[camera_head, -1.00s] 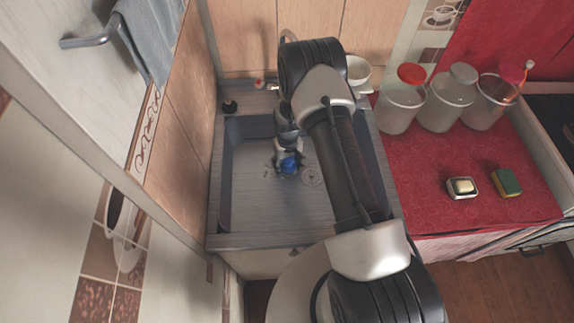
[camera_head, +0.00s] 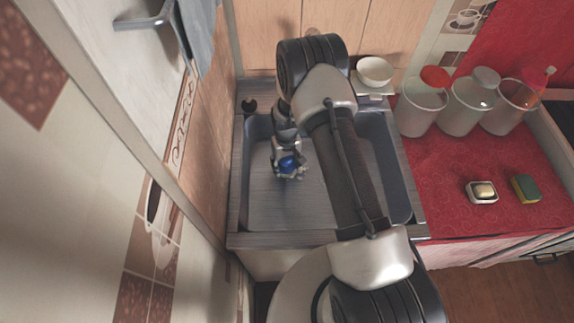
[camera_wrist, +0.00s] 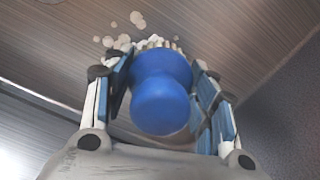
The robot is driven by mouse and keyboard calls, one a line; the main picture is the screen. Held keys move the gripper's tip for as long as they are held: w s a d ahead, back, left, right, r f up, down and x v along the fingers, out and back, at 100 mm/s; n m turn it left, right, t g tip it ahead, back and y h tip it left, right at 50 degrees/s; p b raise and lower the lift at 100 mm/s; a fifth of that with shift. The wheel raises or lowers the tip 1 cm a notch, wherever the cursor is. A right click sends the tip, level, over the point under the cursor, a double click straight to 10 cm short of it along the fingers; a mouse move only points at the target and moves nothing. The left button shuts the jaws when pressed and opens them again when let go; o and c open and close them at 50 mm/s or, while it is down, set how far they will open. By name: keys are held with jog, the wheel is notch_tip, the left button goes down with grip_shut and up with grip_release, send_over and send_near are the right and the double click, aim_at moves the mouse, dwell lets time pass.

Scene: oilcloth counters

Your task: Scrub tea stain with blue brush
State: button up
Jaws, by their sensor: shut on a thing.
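My gripper (camera_head: 289,172) is low inside the grey sink (camera_head: 290,210), left of its middle. It is shut on the blue brush (camera_wrist: 160,95), whose rounded blue handle faces the wrist camera between the two fingers. The brush shows as a small blue spot in the head view (camera_head: 288,163). Its pale bristles (camera_wrist: 158,43) point away from the camera at the brushed metal surface; contact cannot be told for certain. Pale round foam-like blobs (camera_wrist: 127,31) lie by the bristles. I cannot make out the tea stain; it may be hidden under the brush.
On the red counter (camera_head: 440,180) at right are a soap dish (camera_head: 482,198), a sponge (camera_head: 526,188) and several jars (camera_head: 424,108). A white bowl (camera_head: 375,71) stands behind the sink.

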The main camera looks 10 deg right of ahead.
jog(key=r, duration=0.3)
jog(key=shift+d+p, duration=0.3)
jog(key=shift+p, duration=0.1)
jog(key=shift+w+a+r+p, duration=0.1)
jog(key=shift+r+p, duration=0.25)
jog(key=shift+r, duration=0.3)
jog(key=shift+r+p, duration=0.75)
jog(key=shift+r, duration=0.75)
